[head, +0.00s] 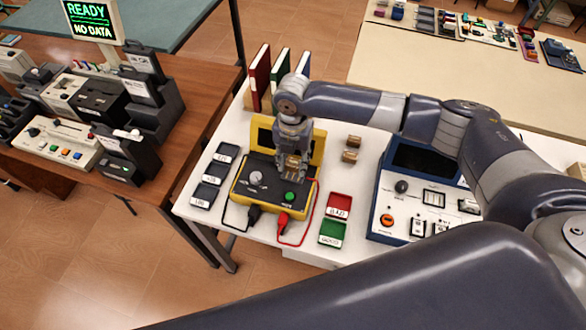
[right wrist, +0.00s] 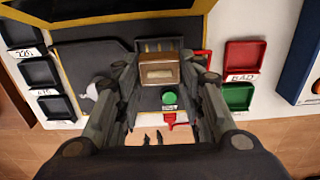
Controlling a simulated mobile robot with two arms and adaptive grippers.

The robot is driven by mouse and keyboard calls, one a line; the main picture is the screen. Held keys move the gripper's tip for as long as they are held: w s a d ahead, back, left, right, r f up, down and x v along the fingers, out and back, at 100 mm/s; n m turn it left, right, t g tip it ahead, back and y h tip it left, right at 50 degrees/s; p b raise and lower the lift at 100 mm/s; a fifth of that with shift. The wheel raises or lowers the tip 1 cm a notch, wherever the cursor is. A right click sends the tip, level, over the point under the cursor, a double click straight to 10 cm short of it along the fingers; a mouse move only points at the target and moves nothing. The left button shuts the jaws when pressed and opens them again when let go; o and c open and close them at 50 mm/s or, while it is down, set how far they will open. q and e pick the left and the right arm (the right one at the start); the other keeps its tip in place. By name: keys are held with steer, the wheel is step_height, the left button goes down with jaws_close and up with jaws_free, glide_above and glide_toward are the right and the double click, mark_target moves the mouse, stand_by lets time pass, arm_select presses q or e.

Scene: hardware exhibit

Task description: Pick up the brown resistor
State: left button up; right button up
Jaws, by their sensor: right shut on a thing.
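My right gripper (head: 292,163) is shut on a brown resistor (right wrist: 160,73), a small block with a pale top, held between its two fingers. In the head view the held resistor (head: 293,161) shows at the fingertips, over the yellow-and-black tester (head: 244,188). In the right wrist view it is above or in front of a dark slot on the tester; I cannot tell whether it touches. Two more brown resistors, one (head: 353,141) behind the other (head: 349,156), lie on the white table right of the tester. My left gripper is not in view.
Three dark labelled trays (head: 217,172) stand left of the tester. A red tray (head: 339,204) and a green tray (head: 332,233) stand to its right, then a blue instrument (head: 383,222). Upright binders (head: 260,78) stand behind. Black and red leads hang at the tester's front.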

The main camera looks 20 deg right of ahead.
steer(key=s+a+r+b, duration=0.1)
steer(key=s+a+b, duration=0.2)
steer(key=s, duration=1.2)
steer(key=shift+a, duration=1.1)
